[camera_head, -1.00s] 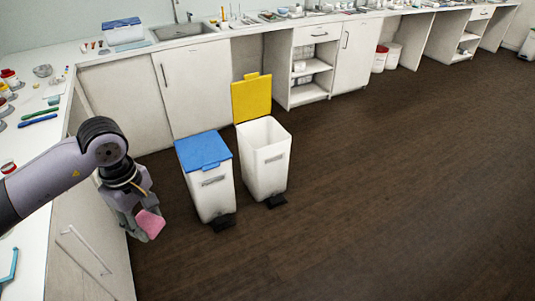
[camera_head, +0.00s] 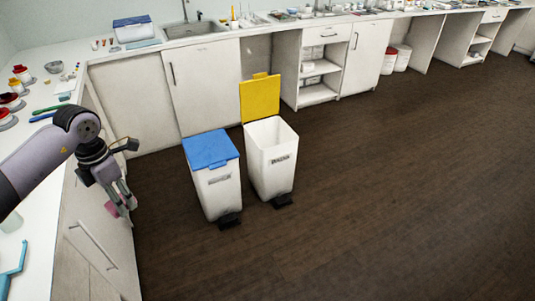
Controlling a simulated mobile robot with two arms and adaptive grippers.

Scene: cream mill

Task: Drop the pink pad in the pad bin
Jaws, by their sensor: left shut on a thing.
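The pink pad (camera_head: 112,208) is in my left gripper (camera_head: 121,205), whose fingers are shut on it. The fingers hide part of the pad. The gripper points down beside the left counter's front, to the left of the bins and apart from them. A white bin with a raised yellow lid (camera_head: 270,160) stands open on the floor. A white bin with a shut blue lid (camera_head: 213,178) stands to its left, nearer to my gripper. Both carry front labels too small to read. My right gripper is not in view.
The left counter (camera_head: 38,187) holds red-topped and yellow-topped containers, a small bowl and tools. A sink (camera_head: 193,28) and a blue-lidded box (camera_head: 133,29) are on the back counter. The dark floor (camera_head: 390,190) right of the bins is clear.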

